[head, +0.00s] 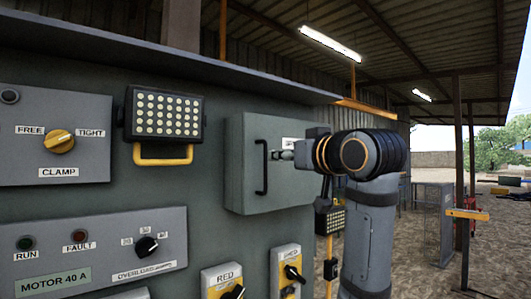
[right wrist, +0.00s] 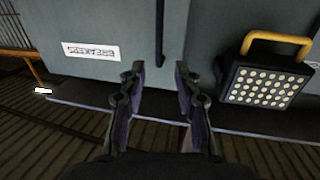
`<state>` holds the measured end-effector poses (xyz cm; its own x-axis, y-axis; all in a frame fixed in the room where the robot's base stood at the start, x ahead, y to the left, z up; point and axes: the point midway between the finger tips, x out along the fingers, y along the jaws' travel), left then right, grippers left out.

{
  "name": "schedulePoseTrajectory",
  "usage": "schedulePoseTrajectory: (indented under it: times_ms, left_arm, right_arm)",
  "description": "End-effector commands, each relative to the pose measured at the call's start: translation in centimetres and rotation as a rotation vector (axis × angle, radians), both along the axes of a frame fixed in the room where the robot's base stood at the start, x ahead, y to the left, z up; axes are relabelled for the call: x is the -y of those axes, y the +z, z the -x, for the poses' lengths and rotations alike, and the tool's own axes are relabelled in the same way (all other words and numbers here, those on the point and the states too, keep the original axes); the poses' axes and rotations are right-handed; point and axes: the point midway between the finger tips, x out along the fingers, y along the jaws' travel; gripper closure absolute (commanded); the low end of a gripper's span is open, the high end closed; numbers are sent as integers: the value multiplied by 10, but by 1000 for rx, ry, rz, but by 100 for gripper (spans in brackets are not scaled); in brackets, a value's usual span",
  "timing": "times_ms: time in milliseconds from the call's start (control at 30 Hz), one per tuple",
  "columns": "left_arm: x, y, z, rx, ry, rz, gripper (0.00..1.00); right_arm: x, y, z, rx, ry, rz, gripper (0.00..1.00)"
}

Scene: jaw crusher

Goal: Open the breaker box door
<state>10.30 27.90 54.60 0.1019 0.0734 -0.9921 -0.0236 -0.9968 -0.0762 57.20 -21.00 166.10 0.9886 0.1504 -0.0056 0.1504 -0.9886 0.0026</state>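The breaker box (head: 240,150) is a grey-green box on the panel, and its door (head: 290,185) looks closed. A black vertical bar handle (head: 261,180) is on the left side of the door. My right gripper (head: 277,155) is just right of the handle in the head view. In the right wrist view my right gripper (right wrist: 160,72) is open and empty. The handle (right wrist: 159,35) lines up with the gap between its fingertips, its visible end close to them. I cannot tell whether they touch. The door (right wrist: 110,25) fills the upper left there. My left gripper is not in view.
A lamp with a yellow handle (head: 163,115) is left of the box; it also shows in the right wrist view (right wrist: 265,85). Control panels with knobs (head: 100,250) and switch boxes (head: 287,270) lie left and below. A ledge (head: 170,50) runs above. Open ground is at right.

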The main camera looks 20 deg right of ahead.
Motion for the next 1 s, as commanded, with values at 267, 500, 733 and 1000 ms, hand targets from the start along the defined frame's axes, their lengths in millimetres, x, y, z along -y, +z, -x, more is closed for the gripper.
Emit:
schedulePoseTrajectory:
  times_ms: [267, 500, 733, 1000]
  left_arm:
    - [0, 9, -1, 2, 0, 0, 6]
    - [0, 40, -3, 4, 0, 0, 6]
    - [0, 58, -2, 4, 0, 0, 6]
    - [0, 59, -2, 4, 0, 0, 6]
  right_arm:
    - [-2, 9, -8, 6, 3, -2, 68]
    - [-10, 12, -57, 5, 2, -3, 68]
    - [-15, 10, -93, 7, 2, -2, 68]
    - [-16, 6, -101, 10, 0, -1, 68]
